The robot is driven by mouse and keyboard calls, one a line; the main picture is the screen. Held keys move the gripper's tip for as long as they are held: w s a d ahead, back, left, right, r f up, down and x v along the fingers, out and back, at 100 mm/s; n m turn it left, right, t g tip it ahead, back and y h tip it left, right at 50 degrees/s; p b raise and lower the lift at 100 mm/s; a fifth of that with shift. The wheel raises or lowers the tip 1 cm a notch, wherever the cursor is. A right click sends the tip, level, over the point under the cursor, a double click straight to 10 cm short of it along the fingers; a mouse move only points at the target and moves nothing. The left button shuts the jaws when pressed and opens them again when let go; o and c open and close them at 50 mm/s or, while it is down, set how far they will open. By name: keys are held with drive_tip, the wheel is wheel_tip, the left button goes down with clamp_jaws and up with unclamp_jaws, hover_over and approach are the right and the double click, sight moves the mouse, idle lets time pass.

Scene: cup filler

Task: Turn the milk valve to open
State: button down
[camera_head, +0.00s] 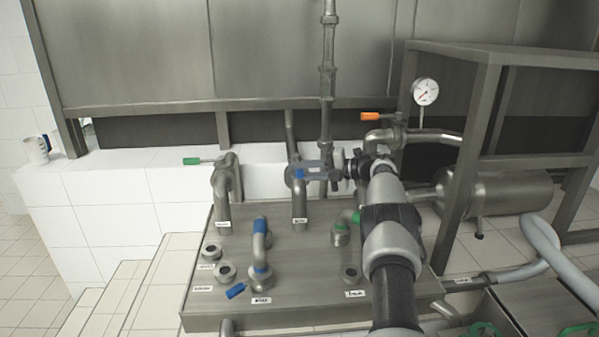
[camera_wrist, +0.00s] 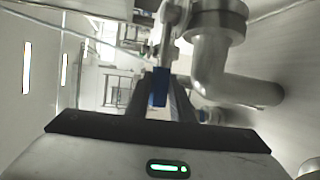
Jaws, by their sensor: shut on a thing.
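A blue valve handle (camera_head: 299,174) sits on the middle upright steel pipe (camera_head: 299,205) at the back of the steel panel (camera_head: 270,220). The small label on this pipe is too small to read, so I cannot confirm it is the milk valve. My gripper (camera_head: 312,171) reaches in from the right at that handle and is shut on it. In the wrist view the blue handle (camera_wrist: 160,87) stands between the two dark fingers of my gripper (camera_wrist: 159,98). The far end of the handle and the valve body are partly hidden.
A green-handled valve (camera_head: 196,160) is at left, an orange-handled one (camera_head: 371,117) at right below a pressure gauge (camera_head: 425,91). A blue-marked bent pipe (camera_head: 261,240) stands in front. A frame (camera_head: 470,150) rises at right. A white cup (camera_head: 37,151) stands on the far-left ledge.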

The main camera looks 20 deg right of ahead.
drive_tip(key=c, duration=1.6)
unclamp_jaws()
drive_tip(key=shift+d, duration=0.1)
drive_tip(key=shift+o, duration=0.2)
drive_tip(key=v, duration=1.2)
